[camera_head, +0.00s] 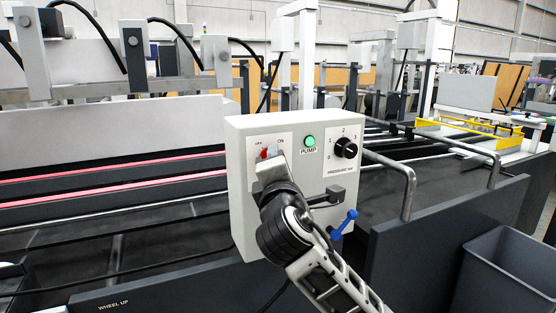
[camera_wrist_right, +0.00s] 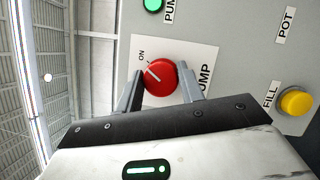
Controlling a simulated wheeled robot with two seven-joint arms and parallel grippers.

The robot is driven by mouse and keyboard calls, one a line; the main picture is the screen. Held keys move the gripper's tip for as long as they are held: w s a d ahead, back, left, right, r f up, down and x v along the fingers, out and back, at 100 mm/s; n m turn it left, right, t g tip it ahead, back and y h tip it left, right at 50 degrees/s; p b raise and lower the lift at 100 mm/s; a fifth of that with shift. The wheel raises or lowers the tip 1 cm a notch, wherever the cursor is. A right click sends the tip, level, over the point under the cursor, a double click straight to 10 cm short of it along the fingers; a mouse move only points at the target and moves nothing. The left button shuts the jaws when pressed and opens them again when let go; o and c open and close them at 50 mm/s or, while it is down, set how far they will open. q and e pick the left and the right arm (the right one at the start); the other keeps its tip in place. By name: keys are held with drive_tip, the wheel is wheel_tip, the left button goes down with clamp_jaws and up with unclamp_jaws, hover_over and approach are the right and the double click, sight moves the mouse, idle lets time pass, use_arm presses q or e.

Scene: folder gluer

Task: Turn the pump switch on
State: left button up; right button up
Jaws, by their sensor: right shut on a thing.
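The pump switch is a red rotary knob on a white label plate on the grey control box (camera_head: 235,140). In the head view a sliver of the red knob (camera_head: 264,154) shows below the OFF and ON labels, the rest hidden by my right gripper (camera_head: 270,167). In the right wrist view the red knob (camera_wrist_right: 160,78) sits between the two fingers of my right gripper (camera_wrist_right: 160,88), which is shut on it. The knob's white line points to the upper left, roughly toward the ON label. A green lamp (camera_head: 310,142) beside the plate looks lit. My left gripper is not in view.
A black dial (camera_head: 345,148) numbered for pressure is to the right of the lamp. A blue-handled valve (camera_head: 345,224) sits low beside my right arm. The wrist view shows a yellow button (camera_wrist_right: 297,101) near the FILL label. A grey bin (camera_head: 500,265) stands at lower right.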

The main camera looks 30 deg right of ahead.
idle(0.5)
drive_tip(key=o, duration=1)
drive_tip(key=b+v, duration=0.1)
drive_tip(key=v, duration=1.5)
drive_tip(key=shift+a+r+b, duration=0.1)
drive_tip(key=shift+r+b, duration=0.1)
drive_tip(key=shift+b, duration=0.1)
drive_tip(key=shift+w, duration=0.1)
